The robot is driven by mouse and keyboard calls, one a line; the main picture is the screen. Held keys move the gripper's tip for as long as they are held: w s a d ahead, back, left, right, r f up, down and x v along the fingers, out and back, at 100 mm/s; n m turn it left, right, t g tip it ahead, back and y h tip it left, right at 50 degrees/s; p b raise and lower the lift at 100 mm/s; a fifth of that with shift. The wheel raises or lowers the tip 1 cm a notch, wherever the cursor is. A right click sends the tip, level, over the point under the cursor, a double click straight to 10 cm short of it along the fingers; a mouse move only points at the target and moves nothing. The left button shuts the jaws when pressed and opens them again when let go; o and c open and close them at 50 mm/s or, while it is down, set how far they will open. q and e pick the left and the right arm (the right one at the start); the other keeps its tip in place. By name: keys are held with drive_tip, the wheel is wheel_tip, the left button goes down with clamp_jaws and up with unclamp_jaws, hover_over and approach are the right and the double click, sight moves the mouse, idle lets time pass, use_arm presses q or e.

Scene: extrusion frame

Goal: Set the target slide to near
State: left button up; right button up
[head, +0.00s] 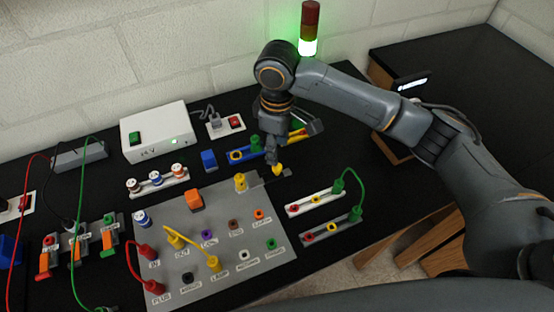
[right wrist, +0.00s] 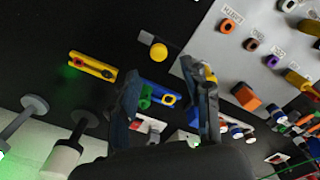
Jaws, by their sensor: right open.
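A small yellow knob (head: 278,169) stands at the right of the grey panel's far edge, beside a small dark grey tab. I take it to be the slide's knob, but no label on it is readable. In the right wrist view the round yellow knob (right wrist: 158,52) lies beyond the fingertips, apart from them, with the grey tab next to it. My right gripper (head: 271,157) is just above and left of the knob in the head view. Its two fingers (right wrist: 168,88) are spread with nothing gripped between them. My left gripper is not in view.
The grey panel (head: 180,262) carries labelled sockets, yellow and red plugs and an orange block (head: 194,199). White and grey strips (head: 315,204) with a green cable lie to the right. A white box (head: 158,132) stands at the back.

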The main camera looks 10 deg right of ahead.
sight(277, 167)
wheel_tip(277, 167, down, 7)
drive_tip(key=shift+w+r+p, duration=0.1)
drive_tip(key=shift+r+p, duration=0.05)
drive_tip(key=shift+p, duration=0.3)
drive_tip(key=shift+f, duration=0.3)
drive_tip(key=c, duration=1)
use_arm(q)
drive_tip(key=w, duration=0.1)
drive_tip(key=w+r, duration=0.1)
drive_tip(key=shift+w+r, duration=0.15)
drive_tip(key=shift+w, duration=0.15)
use_arm(e)
clamp_jaws()
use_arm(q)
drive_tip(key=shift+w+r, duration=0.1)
use_arm(e)
drive_tip(key=shift+a, duration=0.1)
